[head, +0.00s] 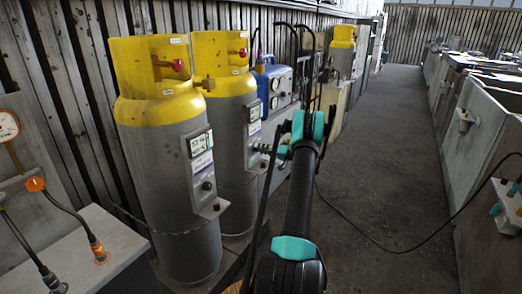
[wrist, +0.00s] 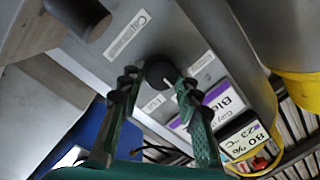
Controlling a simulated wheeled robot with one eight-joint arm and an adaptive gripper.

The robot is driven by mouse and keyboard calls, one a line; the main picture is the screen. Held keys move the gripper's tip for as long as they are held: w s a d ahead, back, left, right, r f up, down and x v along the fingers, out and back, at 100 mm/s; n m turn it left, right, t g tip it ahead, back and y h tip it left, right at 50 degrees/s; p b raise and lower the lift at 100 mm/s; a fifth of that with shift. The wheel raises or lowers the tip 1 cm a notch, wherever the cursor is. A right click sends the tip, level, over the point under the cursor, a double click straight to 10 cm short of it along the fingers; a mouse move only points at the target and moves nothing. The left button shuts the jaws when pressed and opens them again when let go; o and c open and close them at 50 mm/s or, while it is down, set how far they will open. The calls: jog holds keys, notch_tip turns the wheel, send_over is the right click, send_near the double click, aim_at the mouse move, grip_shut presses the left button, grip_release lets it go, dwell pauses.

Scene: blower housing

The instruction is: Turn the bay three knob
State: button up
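A round black knob (wrist: 160,74) with a white pointer mark sits on a grey panel (wrist: 205,50) in the wrist view. Small white labels surround it. Beside it are a purple-and-white label (wrist: 215,103) and a display (wrist: 243,138) showing 80 % and 23 °C. I cannot read the bay number clearly. My gripper (wrist: 157,82) has its two green fingers spread, one tip on each side of the knob. I cannot tell whether they touch it. In the head view, my gripper (head: 270,150) is at the panels right of the second cylinder, and my arm hides part of that area.
Two grey cylinders with yellow tops (head: 165,150) (head: 232,130) stand at the left, with panels on their fronts. A blue unit with gauges (head: 273,88) stands behind. A grey box (head: 80,250) is at lower left. The aisle floor (head: 375,150) is open except for a cable.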

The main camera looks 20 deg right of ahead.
jog(key=c, duration=0.4)
jog(key=shift+c, duration=0.2)
jog(key=shift+m, duration=0.3)
jog(key=m, duration=0.4)
jog(key=m+t, duration=0.1)
jog(key=m, duration=0.7)
jog(key=shift+f, duration=0.3)
jog(key=o, duration=1.2)
jog(key=shift+c, duration=0.2)
